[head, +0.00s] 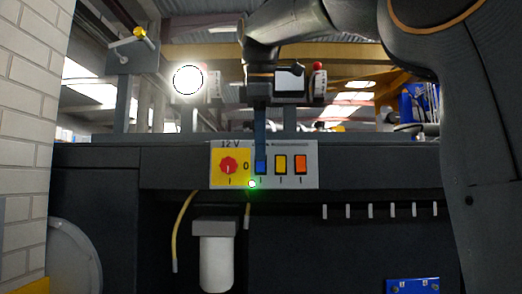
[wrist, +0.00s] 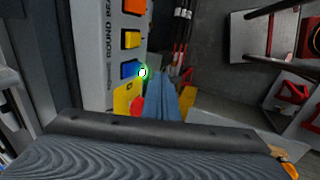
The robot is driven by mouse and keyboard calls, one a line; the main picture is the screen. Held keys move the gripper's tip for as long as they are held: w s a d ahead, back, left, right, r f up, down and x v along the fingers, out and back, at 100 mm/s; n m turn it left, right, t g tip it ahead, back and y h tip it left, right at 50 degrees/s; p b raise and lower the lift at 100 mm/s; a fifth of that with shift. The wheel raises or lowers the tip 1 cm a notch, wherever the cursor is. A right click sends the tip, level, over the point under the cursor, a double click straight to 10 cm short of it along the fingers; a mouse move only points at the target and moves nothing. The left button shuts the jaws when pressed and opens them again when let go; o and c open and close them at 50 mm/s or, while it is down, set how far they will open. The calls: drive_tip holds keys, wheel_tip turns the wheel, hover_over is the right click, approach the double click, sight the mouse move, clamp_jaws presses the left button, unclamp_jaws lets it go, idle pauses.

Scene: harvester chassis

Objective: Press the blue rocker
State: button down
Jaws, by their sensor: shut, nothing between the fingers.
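The blue rocker (head: 261,168) is the left one of three rockers on the light panel, right of the red knob (head: 228,166). In the wrist view the blue rocker (wrist: 130,69) lies left of my fingertips. My gripper (head: 260,151) is shut and empty, its fingers pointing down, with the tips at the top edge of the blue rocker in the head view. In the wrist view my gripper (wrist: 184,78) shows as narrow blue-grey fingers. I cannot tell whether they touch the rocker.
A yellow rocker (head: 281,165) and an orange rocker (head: 300,164) sit right of the blue one. A green lamp (head: 252,184) glows at its lower left. A bright round lamp (head: 187,79) stands above the panel. A white cylinder (head: 215,255) and yellow hose (head: 183,230) hang below.

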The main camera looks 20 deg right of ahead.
drive_tip(key=v, duration=0.9)
drive_tip(key=shift+w+r+p, duration=0.25)
drive_tip(key=shift+r+p, duration=0.1)
drive_tip(key=shift+r, duration=0.15)
